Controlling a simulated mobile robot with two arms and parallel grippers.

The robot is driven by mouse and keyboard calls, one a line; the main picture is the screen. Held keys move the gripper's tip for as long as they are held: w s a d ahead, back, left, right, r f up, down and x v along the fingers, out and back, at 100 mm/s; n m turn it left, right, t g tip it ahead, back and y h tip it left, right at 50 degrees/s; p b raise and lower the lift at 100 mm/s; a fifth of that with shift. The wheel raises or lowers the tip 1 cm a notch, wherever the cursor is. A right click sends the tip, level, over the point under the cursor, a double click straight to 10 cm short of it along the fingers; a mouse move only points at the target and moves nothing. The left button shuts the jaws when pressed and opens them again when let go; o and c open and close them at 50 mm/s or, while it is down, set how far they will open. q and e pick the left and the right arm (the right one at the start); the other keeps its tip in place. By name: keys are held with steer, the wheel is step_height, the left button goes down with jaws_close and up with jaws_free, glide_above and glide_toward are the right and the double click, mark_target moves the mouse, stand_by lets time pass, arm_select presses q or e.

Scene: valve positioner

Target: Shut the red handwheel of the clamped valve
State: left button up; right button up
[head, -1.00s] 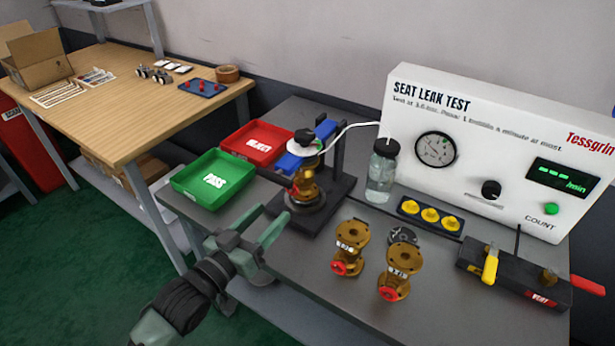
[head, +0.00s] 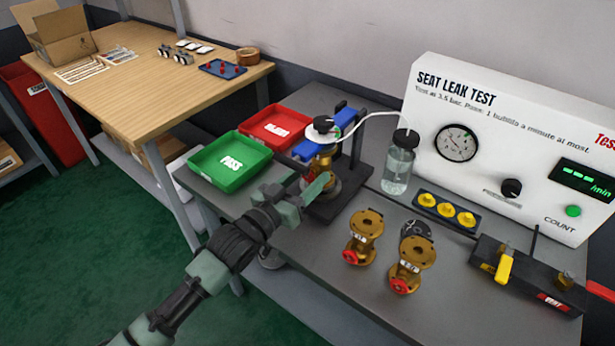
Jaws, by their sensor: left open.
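The clamped brass valve (head: 321,163) stands upright in the dark test fixture (head: 352,185), under a white disc with a black knob on top. Its red handwheel (head: 309,179) faces my side and is mostly hidden behind my left gripper. My left gripper (head: 300,188) is open, with its fingers pointing at the handwheel side of the valve. One finger overlaps the lower valve in the picture; I cannot tell whether it touches. My right gripper is not in view.
Two loose brass valves with red handwheels (head: 350,257) (head: 399,285) stand on the grey bench. A green PASS tray (head: 207,180) and a red REJECT tray (head: 304,120) lie left of the fixture. A water bottle (head: 399,168) and the leak tester (head: 520,120) stand right.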

arm_select(q)
jaws_close()
steer(key=shift+m, duration=0.3)
steer(key=m+p, duration=0.2)
steer(key=m, duration=0.3)
steer(key=shift+w, duration=0.1)
steer(key=m, duration=0.3)
steer(key=shift+a+m+p, duration=0.1)
steer(key=shift+m+p, duration=0.2)
steer(key=shift+m, duration=1.6)
jaws_free()
